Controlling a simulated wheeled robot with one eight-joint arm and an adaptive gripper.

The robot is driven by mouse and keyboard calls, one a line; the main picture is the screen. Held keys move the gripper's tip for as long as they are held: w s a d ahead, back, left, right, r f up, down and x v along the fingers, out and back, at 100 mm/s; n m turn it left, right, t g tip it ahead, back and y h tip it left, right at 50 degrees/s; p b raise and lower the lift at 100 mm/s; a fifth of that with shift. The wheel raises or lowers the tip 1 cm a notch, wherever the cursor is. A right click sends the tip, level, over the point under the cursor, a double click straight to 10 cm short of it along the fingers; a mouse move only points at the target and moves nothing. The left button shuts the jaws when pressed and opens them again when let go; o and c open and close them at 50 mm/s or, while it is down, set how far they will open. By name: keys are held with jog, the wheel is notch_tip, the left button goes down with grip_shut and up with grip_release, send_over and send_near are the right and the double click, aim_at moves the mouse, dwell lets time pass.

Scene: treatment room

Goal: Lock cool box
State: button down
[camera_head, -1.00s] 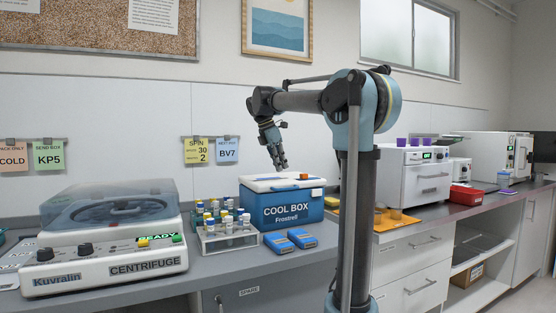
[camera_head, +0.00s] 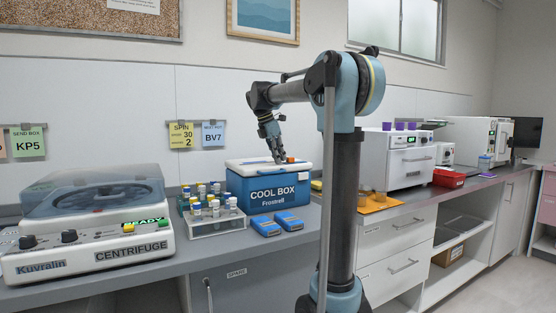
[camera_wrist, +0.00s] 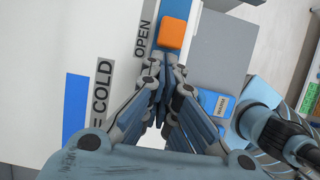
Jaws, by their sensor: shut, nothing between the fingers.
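The blue cool box (camera_head: 268,193) with a white lid (camera_head: 250,168) stands on the counter, lid down. A small orange piece (camera_head: 291,160) sits on the lid's top near its right side. In the wrist view the orange piece (camera_wrist: 175,33) lies on a blue strip beside the word OPEN. My gripper (camera_head: 279,160) is over the lid, just left of the orange piece. In the wrist view my gripper (camera_wrist: 162,78) is shut and empty, its fingertips over the strip a little short of the orange piece. I cannot tell whether the fingertips touch the lid.
A rack of tubes (camera_head: 215,222) stands left of the box and two blue devices (camera_head: 278,223) lie in front. A centrifuge (camera_head: 100,240) fills the left counter. An orange mat (camera_head: 375,206) and a white appliance (camera_head: 398,160) are to the right.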

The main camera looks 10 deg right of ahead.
jog(key=shift+w+d, duration=0.3)
jog(key=shift+d, duration=0.5)
jog(key=shift+w+d, duration=0.35)
jog(key=shift+d, duration=0.4)
jog(key=shift+w+d, duration=0.3)
jog(key=shift+d, duration=0.5)
jog(key=a, duration=0.1)
jog(key=s+a, duration=0.1)
jog(key=a, duration=0.2)
jog(key=shift+s+a+r, duration=0.15)
jog(key=shift+s+r, duration=0.15)
jog(key=shift+r, duration=0.05)
jog(key=v, duration=0.9)
